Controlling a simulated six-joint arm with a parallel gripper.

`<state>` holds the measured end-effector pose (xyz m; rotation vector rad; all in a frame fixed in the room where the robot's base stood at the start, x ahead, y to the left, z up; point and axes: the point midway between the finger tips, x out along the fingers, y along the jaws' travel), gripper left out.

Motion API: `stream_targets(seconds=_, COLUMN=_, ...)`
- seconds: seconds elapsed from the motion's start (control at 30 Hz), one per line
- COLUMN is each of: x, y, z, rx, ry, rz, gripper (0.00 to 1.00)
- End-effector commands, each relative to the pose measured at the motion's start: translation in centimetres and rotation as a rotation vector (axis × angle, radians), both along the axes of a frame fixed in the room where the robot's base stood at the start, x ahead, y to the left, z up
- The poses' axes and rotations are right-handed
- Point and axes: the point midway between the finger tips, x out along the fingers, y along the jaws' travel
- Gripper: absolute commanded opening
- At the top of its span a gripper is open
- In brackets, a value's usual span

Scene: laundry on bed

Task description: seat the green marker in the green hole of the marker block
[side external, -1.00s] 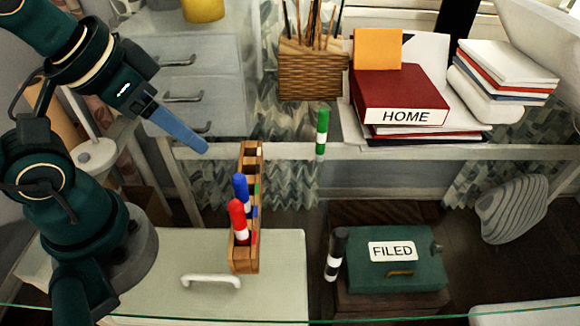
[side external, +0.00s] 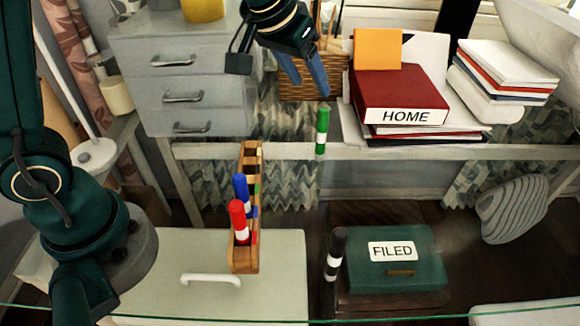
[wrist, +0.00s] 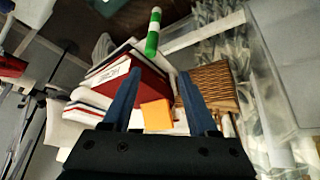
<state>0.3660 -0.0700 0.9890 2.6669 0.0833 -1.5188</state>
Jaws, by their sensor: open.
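The green marker (side external: 321,131), green with a white band, stands upright by itself right of the marker block in the side view. It also shows in the wrist view (wrist: 153,32), beyond the fingertips. The wooden marker block (side external: 246,262) holds a red marker (side external: 238,221) and a blue marker (side external: 242,191) in its nearer slots.
A black marker (side external: 336,254) stands beside the green FILED box (side external: 419,272). A wicker basket (side external: 294,92) is behind my gripper. The red HOME binder (side external: 385,88) and stacked books (side external: 508,62) are at the back right. A white-topped surface (side external: 279,300) lies under the block.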

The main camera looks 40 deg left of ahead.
Motion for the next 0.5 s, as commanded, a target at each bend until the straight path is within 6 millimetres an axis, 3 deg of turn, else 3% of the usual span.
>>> stream_targets(seconds=0.03, x=0.8, y=-0.5, z=-1.6, rx=0.005, ry=0.028, rz=-0.009, gripper=0.59)
stream_targets(seconds=0.2, x=1.6, y=-1.4, z=-5.0, rx=0.018, ry=0.095, rz=-0.031, gripper=0.59)
stream_targets(seconds=0.5, x=1.6, y=-1.7, z=-8.1, rx=0.027, ry=0.147, rz=-0.044, gripper=0.59)
